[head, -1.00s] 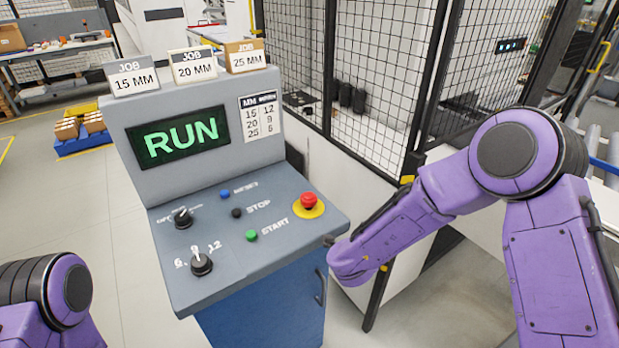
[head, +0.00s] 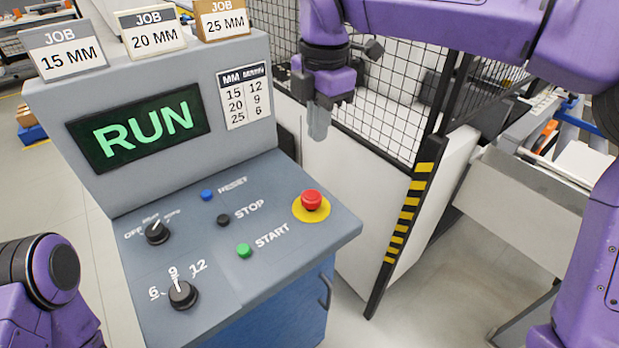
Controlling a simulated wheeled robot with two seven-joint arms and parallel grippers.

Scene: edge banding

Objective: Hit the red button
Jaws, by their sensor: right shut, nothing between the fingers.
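The red button (head: 312,200) is a mushroom-shaped knob on a yellow disc, at the right side of the grey control panel (head: 290,240). My right gripper (head: 318,125) is shut and empty, pointing down. In the picture it shows above the red button, apart from it. The display (head: 138,128) reads RUN in green. My left arm shows at the lower left edge, and its gripper is out of view.
The panel also has a blue RESET button (head: 207,195), a black STOP button (head: 223,220), a green START button (head: 244,250) and two black knobs. Job cards stand on top. A mesh fence (head: 400,80) with a striped post (head: 408,215) stands behind and right.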

